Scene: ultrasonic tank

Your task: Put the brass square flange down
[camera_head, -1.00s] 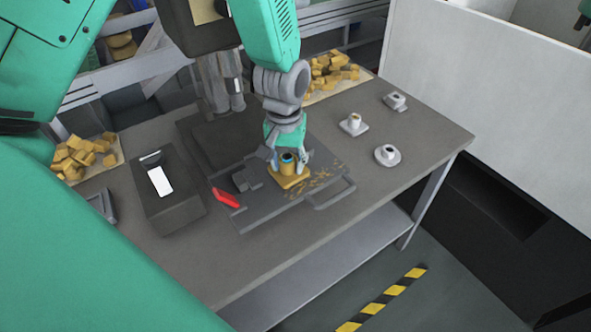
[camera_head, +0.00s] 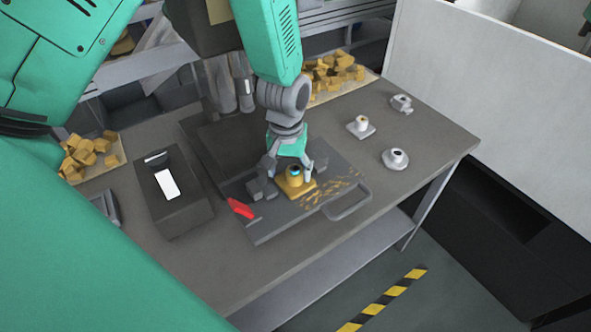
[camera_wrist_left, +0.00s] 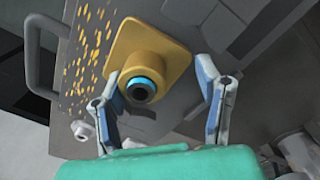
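The brass square flange (camera_head: 296,186) lies flat on the grey handled tray (camera_head: 270,229); its square base, round boss, blue ring and dark bore also show in the left wrist view (camera_wrist_left: 166,50). My left gripper (camera_head: 290,171) is above it with its fingers spread to either side of the boss. My right gripper is not in view.
Brass chips lie on the tray beside the flange. A red object (camera_head: 241,208) lies at the tray's left edge, and a dark box (camera_head: 178,213) stands further left. Several grey parts, one of them a round flange (camera_head: 395,160), stand on the right. Brass blocks (camera_head: 335,75) lie behind.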

